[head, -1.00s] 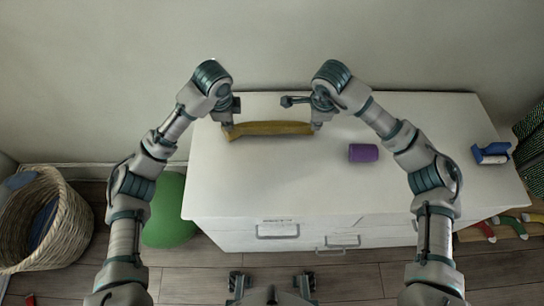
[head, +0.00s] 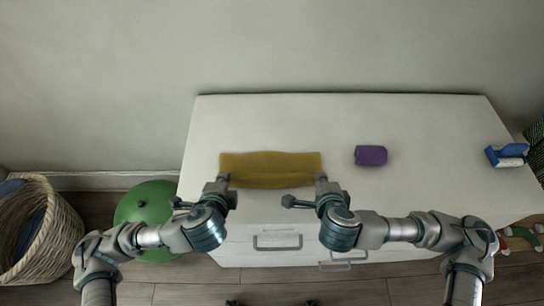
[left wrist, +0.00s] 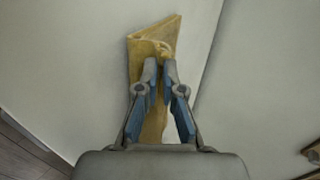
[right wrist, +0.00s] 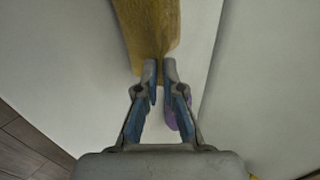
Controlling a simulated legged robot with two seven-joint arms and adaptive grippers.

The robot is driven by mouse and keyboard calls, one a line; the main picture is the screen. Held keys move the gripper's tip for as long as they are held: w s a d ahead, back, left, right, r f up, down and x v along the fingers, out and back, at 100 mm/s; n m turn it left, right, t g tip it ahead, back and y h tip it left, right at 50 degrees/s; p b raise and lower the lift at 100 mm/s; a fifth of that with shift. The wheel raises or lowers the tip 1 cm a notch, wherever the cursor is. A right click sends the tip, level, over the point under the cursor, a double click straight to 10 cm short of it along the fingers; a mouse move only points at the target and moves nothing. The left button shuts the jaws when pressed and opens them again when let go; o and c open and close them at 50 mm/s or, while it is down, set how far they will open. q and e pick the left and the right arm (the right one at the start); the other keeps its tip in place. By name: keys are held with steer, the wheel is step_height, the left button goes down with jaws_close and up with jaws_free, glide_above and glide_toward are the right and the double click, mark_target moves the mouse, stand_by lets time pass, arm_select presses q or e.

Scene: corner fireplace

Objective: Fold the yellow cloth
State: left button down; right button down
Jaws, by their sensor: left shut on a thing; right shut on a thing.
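The yellow cloth (head: 270,168) lies as a wide strip on the white cabinet top, near its front edge, in the head view. My left gripper (head: 225,180) is shut on its near left corner. My right gripper (head: 321,178) is shut on its near right corner. In the left wrist view, the fingers (left wrist: 160,65) pinch the cloth (left wrist: 150,38), which is bunched at the tips. In the right wrist view, the fingers (right wrist: 159,65) pinch the edge of the cloth (right wrist: 150,25). Parts of the cloth are hidden behind the fingers.
A purple roll (head: 371,155) lies on the white cabinet (head: 420,130) right of the cloth. A blue and white object (head: 507,155) lies near the right edge. A wicker basket (head: 62,235) and a green round object (head: 148,205) stand on the floor at left.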

arm_select(q)
steer(key=shift+s, duration=0.1)
arm_select(e)
steer(key=shift+s, duration=0.1)
arm_select(q)
steer(key=c, duration=1)
jaws_free()
steer(key=shift+c, duration=0.2)
arm_select(e)
steer(key=c, duration=1)
jaws_free()
steer(key=shift+c, duration=0.2)
arm_select(q)
steer(key=shift+r, duration=0.1)
arm_select(e)
steer(key=shift+r, duration=0.1)
arm_select(q)
steer(key=shift+s+d+r, duration=0.1)
steer(key=shift+r, duration=0.25)
arm_select(e)
steer(key=shift+s+r, duration=0.1)
steer(key=shift+r, duration=0.25)
arm_select(q)
steer(key=s+r, duration=0.3)
steer(key=r, duration=0.5)
steer(key=shift+s, duration=0.4)
arm_select(e)
steer(key=s+r, duration=0.3)
steer(key=r, duration=0.5)
steer(key=shift+s, duration=0.4)
